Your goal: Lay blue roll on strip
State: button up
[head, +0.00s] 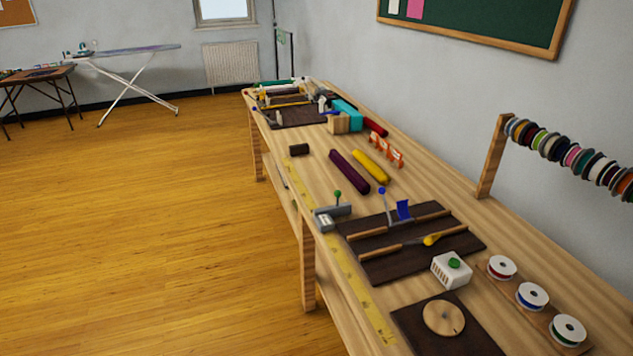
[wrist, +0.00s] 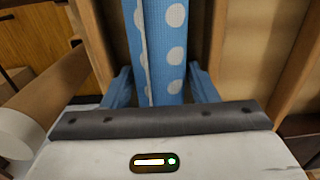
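A blue roll (wrist: 170,45) with white dots runs up the middle of the wrist view. My gripper (wrist: 160,80) has one blue finger on each side of it, close against its edges with no clear gap, and looks shut on it. The far end of the roll is cut off by the picture's top edge. In the head view neither my gripper nor the dotted roll shows. A yellow measuring strip (head: 348,272) lies along the table's near long edge; I cannot tell if it is the task's strip.
Wooden bars (wrist: 236,50) flank the roll, and a brown tube (wrist: 50,100) lies to its left. The long table (head: 320,185) carries purple (head: 349,171) and yellow (head: 371,166) rolls, a dark board (head: 385,244) and ribbon spools (head: 533,296).

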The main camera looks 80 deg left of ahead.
jog(key=c, duration=0.5)
jog(key=shift+r+p, duration=2.75)
jog(key=shift+r, duration=1.25)
